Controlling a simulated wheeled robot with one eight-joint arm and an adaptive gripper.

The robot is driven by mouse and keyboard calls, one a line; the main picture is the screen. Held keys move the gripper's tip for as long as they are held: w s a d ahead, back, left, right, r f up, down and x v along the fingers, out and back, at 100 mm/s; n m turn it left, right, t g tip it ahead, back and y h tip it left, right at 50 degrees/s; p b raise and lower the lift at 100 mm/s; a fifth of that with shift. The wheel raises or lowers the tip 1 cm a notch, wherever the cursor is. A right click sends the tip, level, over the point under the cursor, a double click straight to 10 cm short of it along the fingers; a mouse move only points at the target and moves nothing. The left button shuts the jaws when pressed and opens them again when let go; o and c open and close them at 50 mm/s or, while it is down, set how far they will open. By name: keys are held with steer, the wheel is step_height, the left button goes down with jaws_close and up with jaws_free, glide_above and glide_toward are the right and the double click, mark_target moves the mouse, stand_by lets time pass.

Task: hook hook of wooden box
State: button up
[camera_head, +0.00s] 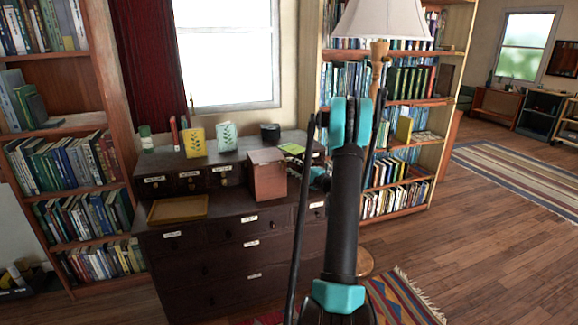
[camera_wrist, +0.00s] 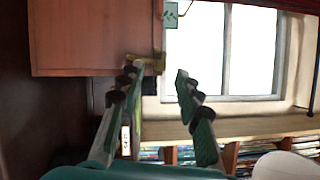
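The wooden box (camera_head: 268,180) is reddish brown and stands on the dark chest, left of my arm. In the wrist view the box (camera_wrist: 92,38) fills the upper left, and a small brass-coloured piece, apparently its hook (camera_wrist: 158,63), shows at its lower right corner. My gripper (camera_wrist: 158,74) is open with nothing between its fingers. Its left fingertip overlaps the brass piece in the picture; I cannot tell if they touch. The right fingertip is apart, in front of the window.
The dark chest of drawers (camera_head: 210,262) also bears a yellow tray (camera_head: 178,209), two cards or books with leaf prints (camera_head: 227,137) and a dark round container (camera_head: 270,133). Bookcases flank it. A lamp (camera_head: 384,22) stands behind my arm. Wooden floor is open at right.

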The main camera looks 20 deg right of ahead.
mark_target(283, 166)
steer(key=shift+x, duration=1.5)
jaws_close()
